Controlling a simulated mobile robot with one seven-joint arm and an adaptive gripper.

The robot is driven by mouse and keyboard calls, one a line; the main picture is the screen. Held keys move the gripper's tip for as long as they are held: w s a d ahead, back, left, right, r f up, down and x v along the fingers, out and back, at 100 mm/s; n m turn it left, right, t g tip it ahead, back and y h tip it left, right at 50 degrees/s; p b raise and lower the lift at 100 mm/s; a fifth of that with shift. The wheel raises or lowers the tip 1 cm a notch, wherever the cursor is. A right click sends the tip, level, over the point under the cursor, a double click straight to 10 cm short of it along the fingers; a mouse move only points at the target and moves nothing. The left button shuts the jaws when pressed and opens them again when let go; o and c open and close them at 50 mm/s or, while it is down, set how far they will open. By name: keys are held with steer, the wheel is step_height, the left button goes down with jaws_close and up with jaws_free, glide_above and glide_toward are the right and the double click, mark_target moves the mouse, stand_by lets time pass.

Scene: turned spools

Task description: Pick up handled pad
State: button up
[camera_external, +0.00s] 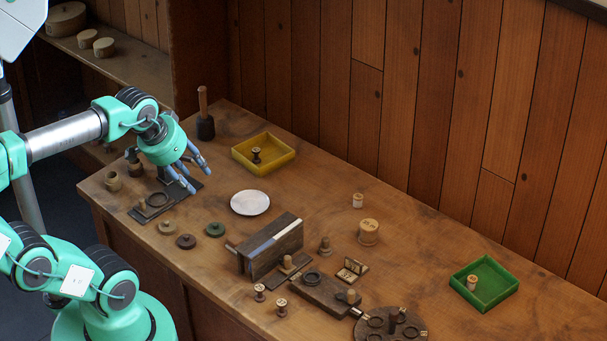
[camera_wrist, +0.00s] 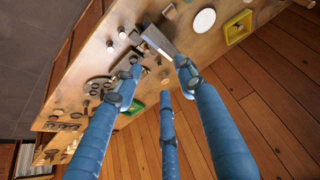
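My gripper (camera_external: 200,181) is open and empty, held above the back-left part of the workbench. Its spread fingers also show in the wrist view (camera_wrist: 158,72), with nothing between them. A dark, rounded block with an upright wooden handle (camera_external: 205,118) stands at the far-left corner of the table. It looks like a handled pad, and my gripper is apart from it. Several smaller pieces with wooden knobs stand farther right, such as one (camera_external: 325,246) near the bracket. I cannot tell for certain which one is the handled pad.
A yellow tray (camera_external: 284,163) holds a dark spool. A white disc (camera_external: 250,203) lies near the middle. A dark wooden bracket (camera_external: 270,247) stands at the front. A green tray (camera_external: 502,292) is at the right.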

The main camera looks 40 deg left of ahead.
steer(key=w+d+m+g, duration=0.2)
steer(key=w, duration=0.9)
steer(key=m+g+p, duration=0.2)
steer(key=m+g, duration=0.2)
glide_above(326, 238)
step_height(326, 238, down, 26)
steer(key=shift+w+r, duration=0.1)
steer(key=shift+r, duration=0.1)
steer(key=shift+f, duration=0.15)
step_height(326, 238, down, 8)
steer(key=shift+f+b, duration=0.2)
steer(key=shift+b, duration=0.45)
